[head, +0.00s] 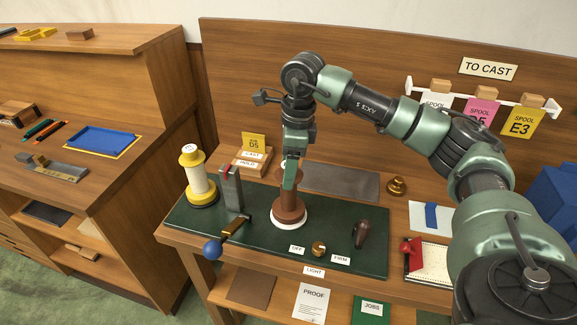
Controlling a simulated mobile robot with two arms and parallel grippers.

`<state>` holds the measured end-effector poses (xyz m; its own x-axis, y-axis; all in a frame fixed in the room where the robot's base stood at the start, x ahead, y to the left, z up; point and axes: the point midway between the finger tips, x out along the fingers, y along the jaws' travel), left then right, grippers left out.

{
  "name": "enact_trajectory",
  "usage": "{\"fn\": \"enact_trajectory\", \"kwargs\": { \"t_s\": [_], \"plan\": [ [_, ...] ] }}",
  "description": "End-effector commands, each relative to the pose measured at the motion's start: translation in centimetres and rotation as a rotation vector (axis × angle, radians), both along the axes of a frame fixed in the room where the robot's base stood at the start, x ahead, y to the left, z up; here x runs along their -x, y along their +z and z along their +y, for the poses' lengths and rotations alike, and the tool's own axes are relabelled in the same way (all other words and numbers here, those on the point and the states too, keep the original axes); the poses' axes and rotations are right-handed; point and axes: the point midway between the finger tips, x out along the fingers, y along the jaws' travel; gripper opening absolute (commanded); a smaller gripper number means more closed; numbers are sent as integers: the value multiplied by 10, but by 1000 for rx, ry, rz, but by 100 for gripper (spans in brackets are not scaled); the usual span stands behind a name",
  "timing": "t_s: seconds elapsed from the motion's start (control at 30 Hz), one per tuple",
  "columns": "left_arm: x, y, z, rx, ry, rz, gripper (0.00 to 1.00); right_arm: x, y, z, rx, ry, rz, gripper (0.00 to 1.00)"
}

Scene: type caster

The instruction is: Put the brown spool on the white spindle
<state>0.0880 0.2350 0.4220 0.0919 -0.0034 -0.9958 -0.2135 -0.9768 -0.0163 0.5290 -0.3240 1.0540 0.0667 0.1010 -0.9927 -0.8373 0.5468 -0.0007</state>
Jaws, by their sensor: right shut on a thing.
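The brown spool (291,201) stands upright at the middle of the dark green board. A white round base (274,223) shows directly under its lower flange, and a small white bit shows near its top; I take these as parts of the white spindle. The spool appears to be around the spindle, low over the base; I cannot tell if it touches. My right gripper (290,181) points down at the spool's upper part and is shut on it, hiding part of the upper flange. My left gripper is not in view.
A yellow-and-white spool (198,181) and a grey upright bracket (231,190) stand left of the brown spool. A blue-knobbed lever (212,249), a brass knob (319,248) and a dark handle (362,234) are at the front. Spool cards (519,122) hang at the back right.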

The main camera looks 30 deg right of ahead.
Motion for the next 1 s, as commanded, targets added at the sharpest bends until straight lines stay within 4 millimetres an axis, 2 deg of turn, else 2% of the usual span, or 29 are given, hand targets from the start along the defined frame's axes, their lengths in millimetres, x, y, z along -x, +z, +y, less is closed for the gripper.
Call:
{"fn": "enact_trajectory", "kwargs": {
  "t_s": [0.23, 0.27, 0.33, 0.37, 0.73, 1.0],
  "plan": [
    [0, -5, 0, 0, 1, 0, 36, 0, -6, 0, -1, 0, -1, 0],
    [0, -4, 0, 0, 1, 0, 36, 0, -5, 0, 0, 0, -1, 65],
    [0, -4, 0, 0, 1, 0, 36, 0, -5, 0, 0, 0, -1, 85],
    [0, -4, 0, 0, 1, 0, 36, 0, -5, 0, -1, 0, -1, 88],
    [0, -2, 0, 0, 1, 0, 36, 0, -3, 0, 0, 0, 0, 88],
    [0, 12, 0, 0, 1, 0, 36, 0, 17, 0, -1, 0, -1, 88]
  ]
}}
